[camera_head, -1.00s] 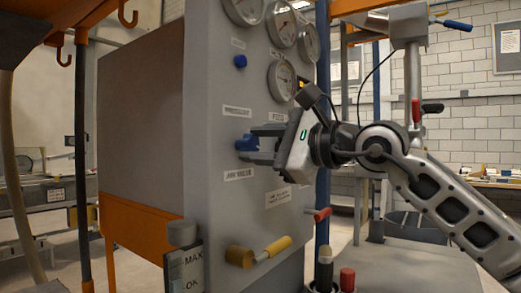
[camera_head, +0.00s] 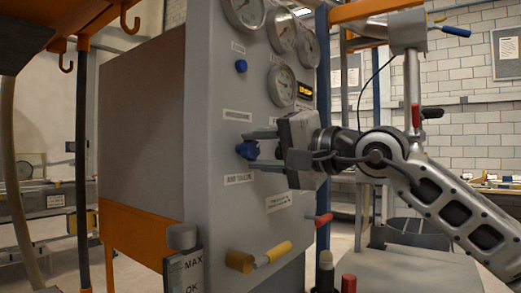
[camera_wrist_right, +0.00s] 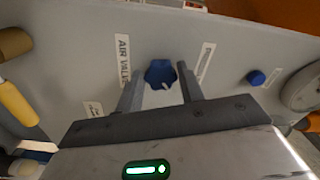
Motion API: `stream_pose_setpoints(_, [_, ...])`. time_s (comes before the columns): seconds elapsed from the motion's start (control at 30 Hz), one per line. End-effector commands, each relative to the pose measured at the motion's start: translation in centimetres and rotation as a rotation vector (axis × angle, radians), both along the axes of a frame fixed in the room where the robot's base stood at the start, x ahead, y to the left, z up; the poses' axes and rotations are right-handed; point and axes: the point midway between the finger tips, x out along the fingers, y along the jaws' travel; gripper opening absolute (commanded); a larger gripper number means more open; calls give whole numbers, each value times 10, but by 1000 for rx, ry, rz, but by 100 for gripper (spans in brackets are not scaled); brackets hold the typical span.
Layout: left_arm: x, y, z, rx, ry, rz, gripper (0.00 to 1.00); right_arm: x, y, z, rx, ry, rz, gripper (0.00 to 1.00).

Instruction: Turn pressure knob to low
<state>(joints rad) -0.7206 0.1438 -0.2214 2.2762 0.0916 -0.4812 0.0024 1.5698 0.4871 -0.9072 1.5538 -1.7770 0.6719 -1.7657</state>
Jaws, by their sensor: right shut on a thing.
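A large blue knob (camera_head: 247,150) sits on the front of the grey panel (camera_head: 212,205). My right gripper (camera_head: 259,149) is shut on it, with one finger above and one below in the head view. In the right wrist view the blue knob (camera_wrist_right: 160,73) sits between the two fingers of the right gripper (camera_wrist_right: 157,84), and a light pointer mark shows on it. A label reading "AIR VALV…" (camera_wrist_right: 122,60) is beside the knob; the label on its other side is unreadable. My left gripper is not in view.
A smaller blue knob (camera_head: 241,66) is higher on the panel, below round gauges (camera_head: 282,85). A yellow handle (camera_head: 277,251) and a red handle (camera_head: 323,220) stick out lower down.

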Motion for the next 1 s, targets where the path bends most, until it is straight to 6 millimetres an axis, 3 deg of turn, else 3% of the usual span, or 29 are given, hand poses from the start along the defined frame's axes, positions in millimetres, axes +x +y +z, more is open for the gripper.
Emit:
stream_pose_setpoints(0.6, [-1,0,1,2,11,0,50,1,-1,-2,-341,-467,1,15])
stream_pose_setpoints(1.0, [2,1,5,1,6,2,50,2,-1,-3,-496,-680,1,15])
